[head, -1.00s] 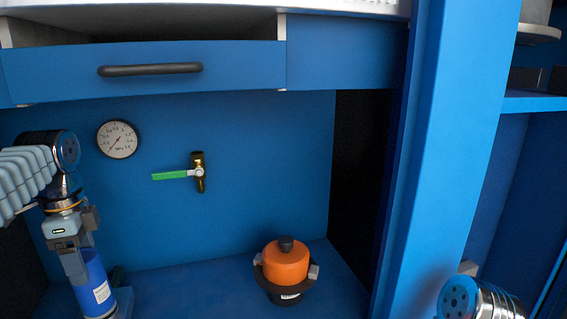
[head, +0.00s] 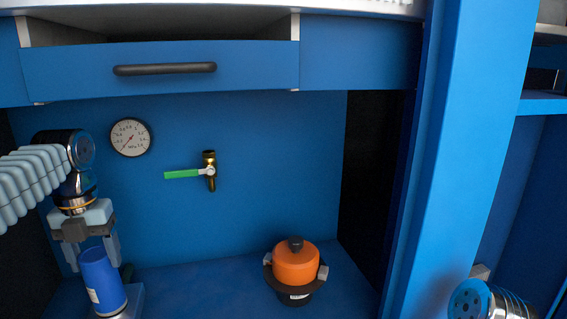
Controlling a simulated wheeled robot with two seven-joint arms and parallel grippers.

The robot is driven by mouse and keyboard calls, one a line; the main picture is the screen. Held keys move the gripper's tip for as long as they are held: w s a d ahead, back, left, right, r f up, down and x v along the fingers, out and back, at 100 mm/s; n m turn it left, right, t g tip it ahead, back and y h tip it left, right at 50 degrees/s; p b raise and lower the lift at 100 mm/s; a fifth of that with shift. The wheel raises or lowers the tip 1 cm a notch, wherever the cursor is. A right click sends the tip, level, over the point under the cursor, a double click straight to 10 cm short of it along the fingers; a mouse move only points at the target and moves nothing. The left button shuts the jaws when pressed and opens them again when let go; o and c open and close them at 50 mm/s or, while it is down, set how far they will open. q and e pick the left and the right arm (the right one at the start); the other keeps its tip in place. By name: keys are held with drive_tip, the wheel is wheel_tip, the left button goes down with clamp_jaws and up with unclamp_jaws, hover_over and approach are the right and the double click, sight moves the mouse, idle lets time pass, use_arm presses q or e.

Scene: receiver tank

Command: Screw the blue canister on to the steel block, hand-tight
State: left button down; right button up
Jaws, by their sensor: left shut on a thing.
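The blue canister (head: 104,277) is at the lower left in the head view, with a white label on its left side. My left gripper (head: 92,248) points down from above, its fingers on either side of the canister's upper part, shut on it. A grey block (head: 135,296), likely the steel block, shows at the canister's foot, mostly hidden behind it. The canister appears to stand on it, but I cannot see the joint or any thread. My right gripper is out of view; only part of my right arm shows at the lower right.
An orange pot-like thing with a black knob (head: 295,264) stands on the blue floor (head: 210,280) to the right. A pressure gauge (head: 131,137) and a green-handled valve (head: 190,173) are on the back wall. A drawer (head: 160,75) overhangs; a blue post (head: 440,150) bounds the right.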

use_arm(q)
drive_tip(key=shift+c, duration=0.5)
unclamp_jaws()
